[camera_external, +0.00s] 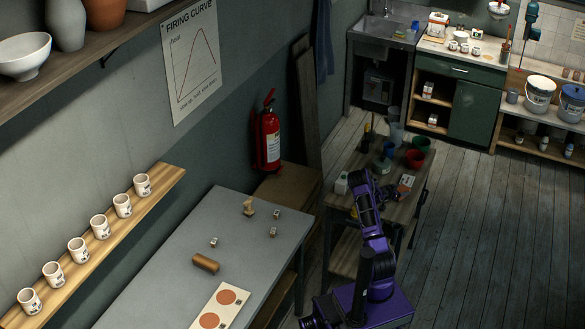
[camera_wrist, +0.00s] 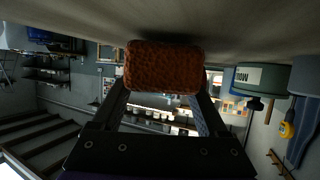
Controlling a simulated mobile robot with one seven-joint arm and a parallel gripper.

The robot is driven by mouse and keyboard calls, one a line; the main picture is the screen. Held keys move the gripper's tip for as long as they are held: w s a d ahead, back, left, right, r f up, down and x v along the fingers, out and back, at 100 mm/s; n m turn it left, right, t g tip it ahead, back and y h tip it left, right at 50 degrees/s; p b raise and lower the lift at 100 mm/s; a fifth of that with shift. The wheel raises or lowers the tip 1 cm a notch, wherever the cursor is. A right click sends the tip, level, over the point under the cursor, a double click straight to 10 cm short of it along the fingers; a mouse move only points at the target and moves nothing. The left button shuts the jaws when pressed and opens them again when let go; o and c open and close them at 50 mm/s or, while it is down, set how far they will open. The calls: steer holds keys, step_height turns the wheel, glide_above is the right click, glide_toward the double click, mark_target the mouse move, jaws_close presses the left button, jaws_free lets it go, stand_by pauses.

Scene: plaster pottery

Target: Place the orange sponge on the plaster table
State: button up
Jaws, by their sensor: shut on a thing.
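In the wrist view my gripper (camera_wrist: 163,88) is shut on the orange sponge (camera_wrist: 163,66), a rough, porous orange-brown block held between the two fingertips. I cannot make out the sponge in the external view, where my purple arm rises beside a small wooden table (camera_external: 349,196). This table carries several cups, bowls and bottles. A larger grey table (camera_external: 172,268) stands to the left along the wall. No label shows which of them is the plaster table.
The grey table holds a brown cylinder (camera_external: 205,263), small blocks and a board with two orange discs (camera_external: 220,305). Floor (camera_external: 470,230) right of my base is clear.

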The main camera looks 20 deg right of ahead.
steer(key=shift+f, duration=0.3)
steer(key=o, duration=1.4)
steer(key=shift+c, duration=0.2)
steer(key=v, duration=0.4)
steer(key=shift+a+r, duration=0.15)
steer(key=shift+a, duration=0.1)
step_height(320, 180, up, 6)
steer(key=shift+s+a+p, duration=0.15)
steer(key=shift+a+p, duration=0.05)
steer(key=shift+p, duration=0.4)
steer(key=shift+r, duration=0.55)
steer(key=shift+r, duration=0.1)
